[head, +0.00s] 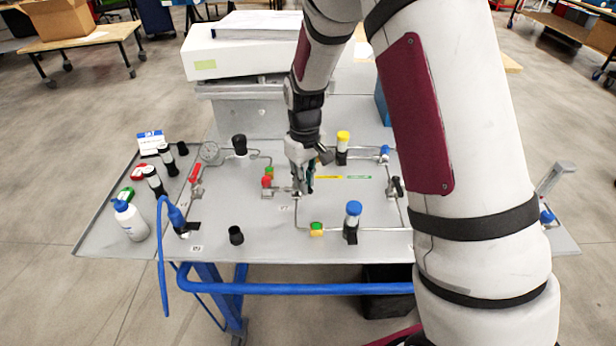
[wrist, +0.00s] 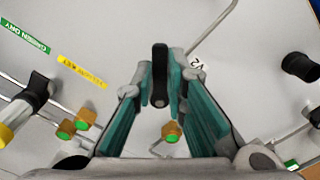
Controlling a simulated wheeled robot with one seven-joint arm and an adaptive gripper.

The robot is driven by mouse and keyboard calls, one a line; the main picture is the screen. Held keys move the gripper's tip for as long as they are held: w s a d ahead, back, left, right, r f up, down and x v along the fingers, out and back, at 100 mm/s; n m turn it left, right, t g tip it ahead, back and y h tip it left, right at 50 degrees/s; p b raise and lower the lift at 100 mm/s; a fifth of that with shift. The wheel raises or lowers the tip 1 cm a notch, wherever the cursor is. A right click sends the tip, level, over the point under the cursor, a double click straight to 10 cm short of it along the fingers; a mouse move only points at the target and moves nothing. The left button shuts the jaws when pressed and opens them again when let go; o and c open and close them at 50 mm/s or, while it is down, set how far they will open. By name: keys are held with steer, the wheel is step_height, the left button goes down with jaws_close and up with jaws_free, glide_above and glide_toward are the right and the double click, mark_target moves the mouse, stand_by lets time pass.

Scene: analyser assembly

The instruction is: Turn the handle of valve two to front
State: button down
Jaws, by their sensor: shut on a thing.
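The black handle of valve two (wrist: 159,75) stands between my fingertips in the wrist view, beside a white "V2" label (wrist: 197,68). My gripper (wrist: 160,88) has teal finger pads close on both sides of the handle and is shut on it. In the head view my gripper (head: 303,187) reaches down to the middle of the grey panel (head: 265,240). There the fingers and wrist mostly hide the handle, so its exact direction is hard to tell.
Near my gripper stand a yellow-capped part (head: 343,138), a blue-capped part (head: 353,210), a green-orange fitting (head: 317,229) and a red-handled valve (head: 196,174). Thin pipes run between them.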

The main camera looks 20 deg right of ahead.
steer(key=m, duration=0.1)
steer(key=a+m, duration=0.1)
steer(key=m, duration=0.1)
steer(key=shift+s+a+m, duration=0.1)
steer(key=shift+m, duration=0.2)
steer(key=shift+a+m+p, duration=0.25)
steer(key=shift+a+m, duration=0.05)
steer(key=shift+m, duration=0.75)
steer(key=shift+a+m+p, duration=0.2)
steer(key=shift+a+m, duration=0.1)
steer(key=shift+m, duration=0.75)
steer(key=c, duration=1.6)
jaws_free()
step_height(320, 180, up, 12)
steer(key=shift+r, duration=0.1)
